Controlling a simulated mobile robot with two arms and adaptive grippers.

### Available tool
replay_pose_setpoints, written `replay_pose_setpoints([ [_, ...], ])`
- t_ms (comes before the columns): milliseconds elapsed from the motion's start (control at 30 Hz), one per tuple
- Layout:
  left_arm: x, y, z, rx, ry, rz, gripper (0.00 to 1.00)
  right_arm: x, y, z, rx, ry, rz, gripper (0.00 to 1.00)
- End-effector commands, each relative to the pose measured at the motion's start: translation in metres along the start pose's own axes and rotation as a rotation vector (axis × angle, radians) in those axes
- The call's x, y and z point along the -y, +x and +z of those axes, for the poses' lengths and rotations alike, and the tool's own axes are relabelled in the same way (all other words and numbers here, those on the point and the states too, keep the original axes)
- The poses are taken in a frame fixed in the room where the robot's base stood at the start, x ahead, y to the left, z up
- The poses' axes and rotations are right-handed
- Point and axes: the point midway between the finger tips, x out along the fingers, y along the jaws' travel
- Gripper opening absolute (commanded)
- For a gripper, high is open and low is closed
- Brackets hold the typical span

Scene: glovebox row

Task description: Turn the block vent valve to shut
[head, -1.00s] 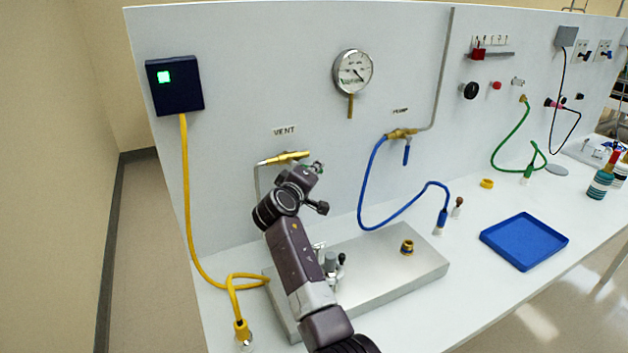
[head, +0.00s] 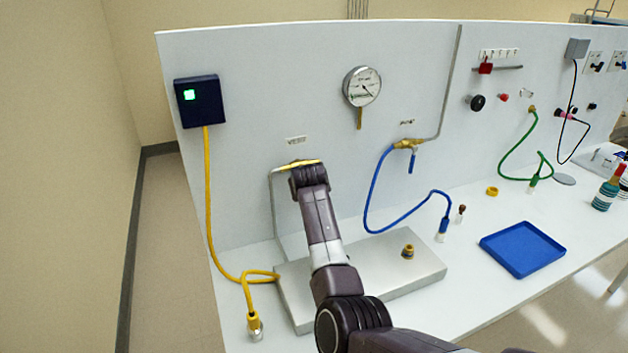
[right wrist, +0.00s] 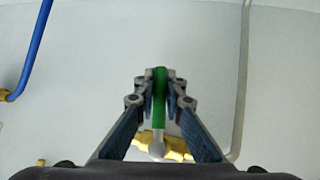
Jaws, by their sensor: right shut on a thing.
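The vent valve (head: 311,163) is a brass fitting on the white panel under a small label, at the end of a grey pipe. Its body also shows in the right wrist view (right wrist: 176,148). Its green handle (right wrist: 159,98) stands crosswise to the brass body there. My right gripper (right wrist: 160,90) is shut on the green handle, with a finger pad on each side. In the head view my right wrist covers the handle and the fingers. My left gripper is in neither view.
A metal block (head: 392,278) lies on the bench below, partly behind my right arm. A blue hose (head: 372,195) hangs right of the valve, and a yellow cable (head: 208,200) runs down at left. A pressure gauge (head: 362,87) is above right. A blue tray (head: 522,249) stands at right.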

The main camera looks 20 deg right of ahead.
Motion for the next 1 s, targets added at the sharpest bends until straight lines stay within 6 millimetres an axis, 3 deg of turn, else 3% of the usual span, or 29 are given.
replay_pose_setpoints([
  [300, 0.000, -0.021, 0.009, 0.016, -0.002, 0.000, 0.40, 0.011, -0.001, 0.005, 0.040, 0.112, -0.105, 0.00],
  [933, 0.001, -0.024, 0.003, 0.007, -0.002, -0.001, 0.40, 0.017, 0.000, 0.008, 0.053, 0.147, -0.140, 0.00],
  [967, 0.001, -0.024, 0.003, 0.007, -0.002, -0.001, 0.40, 0.017, 0.000, 0.009, 0.053, 0.147, -0.140, 0.11],
  [1000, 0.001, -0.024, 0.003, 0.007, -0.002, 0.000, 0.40, 0.017, 0.000, 0.009, 0.054, 0.147, -0.140, 0.15],
])
